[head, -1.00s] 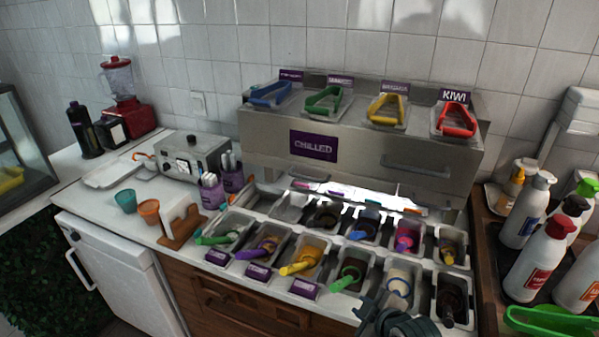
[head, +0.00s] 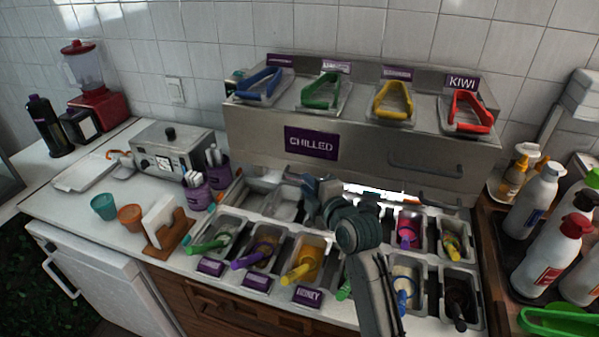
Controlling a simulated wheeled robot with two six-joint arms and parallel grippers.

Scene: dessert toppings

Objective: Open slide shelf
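A steel unit with a purple CHILLED label (head: 310,143) stands against the tiled wall above the topping bins. A horizontal bar handle (head: 428,168) is on the right of its front face. A second bar, possibly another handle, shows lower down near a bright strip under the unit. I cannot tell which part is the slide shelf. My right gripper (head: 318,193) is over the back row of bins, below and left of the upper handle and apart from it. Its fingers are small and dark, so their opening is unclear. My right arm hides some middle bins. My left gripper is not in view.
Colored tongs, including a red pair (head: 468,110), lie in trays on top of the unit. Topping bins with colored spoons fill the counter in front. Squeeze bottles such as a white one (head: 533,198) crowd the right. Cups and a toaster-like box (head: 178,150) stand left.

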